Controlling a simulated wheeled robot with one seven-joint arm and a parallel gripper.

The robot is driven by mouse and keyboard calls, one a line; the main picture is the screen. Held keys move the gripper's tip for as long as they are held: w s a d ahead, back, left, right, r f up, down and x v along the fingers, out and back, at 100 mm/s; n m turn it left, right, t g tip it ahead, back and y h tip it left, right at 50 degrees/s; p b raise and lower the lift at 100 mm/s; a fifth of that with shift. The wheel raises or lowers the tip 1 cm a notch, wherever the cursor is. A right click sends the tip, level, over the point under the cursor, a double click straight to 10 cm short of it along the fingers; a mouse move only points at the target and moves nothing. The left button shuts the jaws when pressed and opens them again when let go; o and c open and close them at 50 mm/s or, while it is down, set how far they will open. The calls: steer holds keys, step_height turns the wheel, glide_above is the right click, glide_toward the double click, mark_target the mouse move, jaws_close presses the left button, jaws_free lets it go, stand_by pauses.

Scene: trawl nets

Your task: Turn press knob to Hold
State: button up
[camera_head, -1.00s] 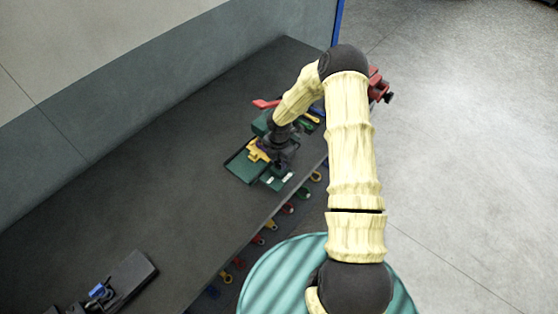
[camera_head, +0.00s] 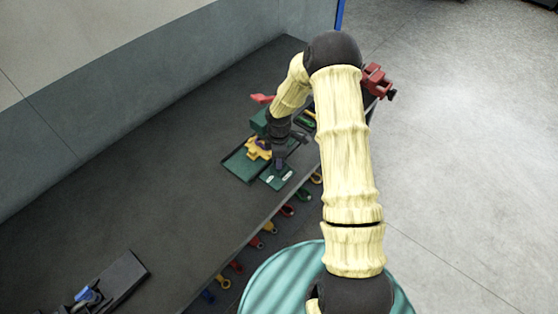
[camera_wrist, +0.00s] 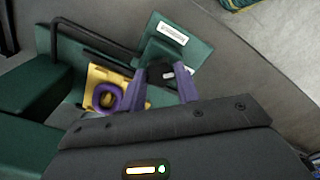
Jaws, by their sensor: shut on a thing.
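A black knob (camera_wrist: 160,72) with a white mark sits on a green press panel (camera_wrist: 195,55) in the wrist view. A white label (camera_wrist: 172,33) is on the panel beyond the knob; its text is too small to read. The purple fingers of my gripper (camera_wrist: 164,80) are shut on the knob, one on each side. In the head view my gripper (camera_head: 279,162) is down at the press, over the green panel (camera_head: 276,178), and the knob is hidden. A yellow part (camera_wrist: 99,77) with a purple ring (camera_wrist: 107,97) is left of the knob.
The press stands near the edge of a dark bench (camera_head: 110,190). A green block (camera_wrist: 35,90) and a black bar lie left of the knob. A red vise (camera_head: 377,80) is at the bench end. Coloured tags hang along the front edge. The middle bench is clear.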

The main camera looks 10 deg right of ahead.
steer(key=m+b, duration=0.2)
steer(key=m, duration=0.2)
steer(key=shift+w+m, duration=0.1)
steer(key=shift+m, duration=0.2)
steer(key=shift+m+b, duration=0.95)
steer(key=shift+m, duration=0.95)
steer(key=shift+r, duration=0.1)
steer(key=o, duration=1)
steer(key=shift+c, duration=0.2)
step_height(320, 180, up, 17)
steer(key=b, duration=0.3)
steer(key=shift+r, duration=0.15)
